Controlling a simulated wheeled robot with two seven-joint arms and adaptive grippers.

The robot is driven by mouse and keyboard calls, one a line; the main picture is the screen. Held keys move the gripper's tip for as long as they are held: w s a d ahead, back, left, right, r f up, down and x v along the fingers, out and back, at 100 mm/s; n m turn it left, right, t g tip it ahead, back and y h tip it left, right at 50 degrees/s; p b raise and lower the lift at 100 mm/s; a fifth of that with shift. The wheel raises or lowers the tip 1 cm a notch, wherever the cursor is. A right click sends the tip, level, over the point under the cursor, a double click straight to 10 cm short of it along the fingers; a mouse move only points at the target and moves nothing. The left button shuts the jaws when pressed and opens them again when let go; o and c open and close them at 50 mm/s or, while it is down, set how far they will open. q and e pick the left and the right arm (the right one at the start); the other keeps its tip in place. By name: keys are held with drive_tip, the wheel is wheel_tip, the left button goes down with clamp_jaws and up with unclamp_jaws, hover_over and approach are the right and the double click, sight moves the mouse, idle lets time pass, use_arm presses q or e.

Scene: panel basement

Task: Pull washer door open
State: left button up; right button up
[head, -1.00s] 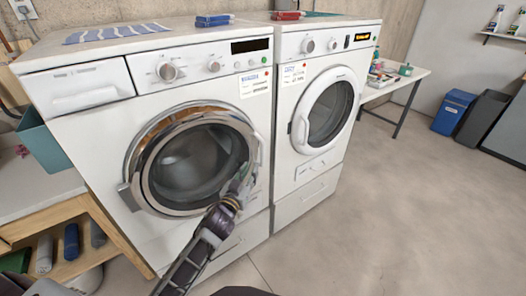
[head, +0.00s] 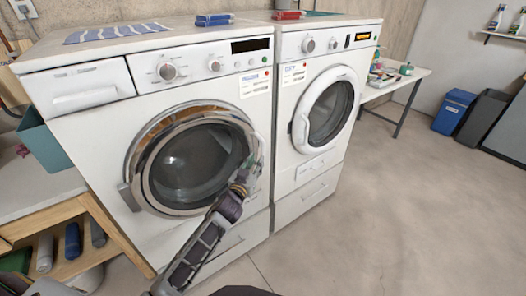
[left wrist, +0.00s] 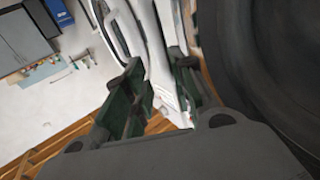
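The washer (head: 75,140) is the left white machine in the head view. Its round door (head: 190,165), with a chrome ring and dark glass, looks shut. My left gripper (head: 250,172) is at the right edge of the door, where the handle side is partly hidden by it. In the left wrist view, the two dark green finger pads of the gripper (left wrist: 160,95) stand apart with a pale strip showing between them. I cannot tell whether they touch it. Dark round door glass (left wrist: 270,65) fills the right of that view. My right gripper is not in view.
A second white machine (head: 292,165) with a round door stands close on the right. A teal bin (head: 45,145) and a wooden shelf (head: 75,255) are at left. A table (head: 410,80) and a blue bin (head: 453,110) stand further back. The floor at right is clear.

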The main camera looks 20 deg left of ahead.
sight(262, 152)
use_arm(q)
drive_tip(key=shift+w+d, duration=0.2)
drive_tip(key=shift+w, duration=1.9)
drive_tip(key=shift+w+d, duration=0.15)
drive_tip(key=shift+w, duration=1.95)
drive_tip(key=shift+c, duration=0.3)
clamp_jaws()
